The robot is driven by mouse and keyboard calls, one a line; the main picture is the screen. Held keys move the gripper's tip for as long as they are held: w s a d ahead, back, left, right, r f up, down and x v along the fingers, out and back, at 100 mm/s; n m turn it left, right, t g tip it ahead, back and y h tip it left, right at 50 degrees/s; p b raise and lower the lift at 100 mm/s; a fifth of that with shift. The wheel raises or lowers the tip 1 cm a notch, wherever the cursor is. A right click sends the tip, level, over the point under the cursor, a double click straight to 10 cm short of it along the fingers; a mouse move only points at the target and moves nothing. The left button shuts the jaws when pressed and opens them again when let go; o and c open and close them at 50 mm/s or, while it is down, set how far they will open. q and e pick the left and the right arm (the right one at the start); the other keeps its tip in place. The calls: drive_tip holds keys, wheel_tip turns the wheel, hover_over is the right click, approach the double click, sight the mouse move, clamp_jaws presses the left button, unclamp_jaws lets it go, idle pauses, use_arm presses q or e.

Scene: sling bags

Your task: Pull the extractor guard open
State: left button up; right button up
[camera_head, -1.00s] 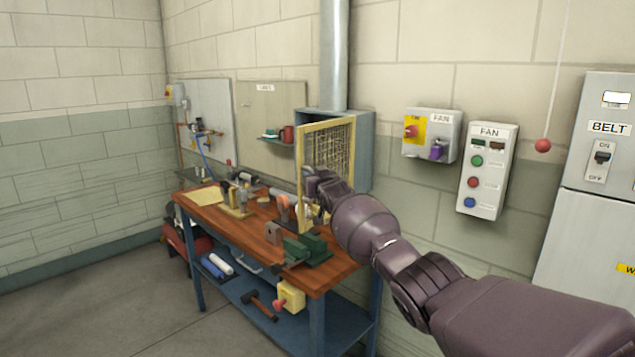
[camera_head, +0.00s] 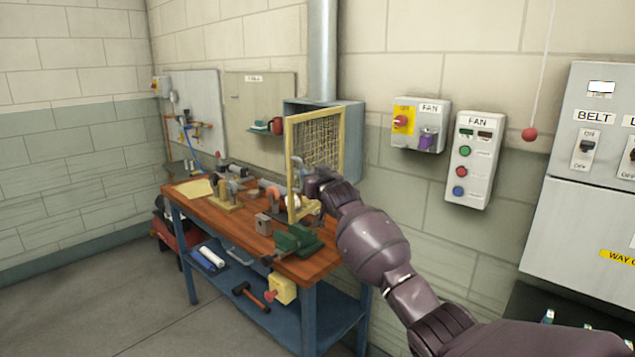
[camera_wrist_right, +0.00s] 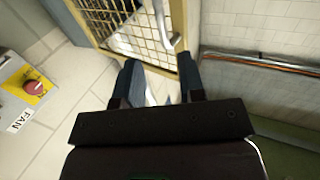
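The extractor guard (camera_head: 318,145) is a yellow frame with wire mesh. It stands swung out at an angle from the grey-blue extractor box (camera_head: 353,140) on the wall. Its grey handle (camera_head: 296,168) is on the frame's left side. My right gripper (camera_head: 314,180) is in front of the guard's lower part, just right of the handle. In the right wrist view, the fingers (camera_wrist_right: 158,80) are apart with nothing clearly between them. The guard's frame (camera_wrist_right: 150,67) and curved handle (camera_wrist_right: 176,38) lie just beyond the fingertips. Contact cannot be told. My left gripper is out of view.
A wooden workbench (camera_head: 205,210) below carries a green vice (camera_head: 297,238) and several tools. A duct (camera_head: 322,60) rises from the box.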

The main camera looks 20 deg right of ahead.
drive_tip(key=s, duration=0.3)
drive_tip(key=shift+s, duration=0.15)
idle(0.6)
drive_tip(key=s+a+n+t+y, duration=0.1)
drive_tip(key=s+a+n+y, duration=0.15)
drive_tip(key=s+a, duration=0.25)
drive_tip(key=s+a+f+n+g, duration=0.1)
drive_tip(key=s+a+f+g, duration=0.15)
drive_tip(key=s+f, duration=1.75)
drive_tip(key=s+f+m+g+h, duration=0.2)
drive_tip(key=s+f+g, duration=0.3)
drive_tip(key=s+f, duration=1.4)
drive_tip(key=s, duration=0.4)
drive_tip(key=shift+f, duration=0.4)
drive_tip(key=shift+s, duration=0.1)
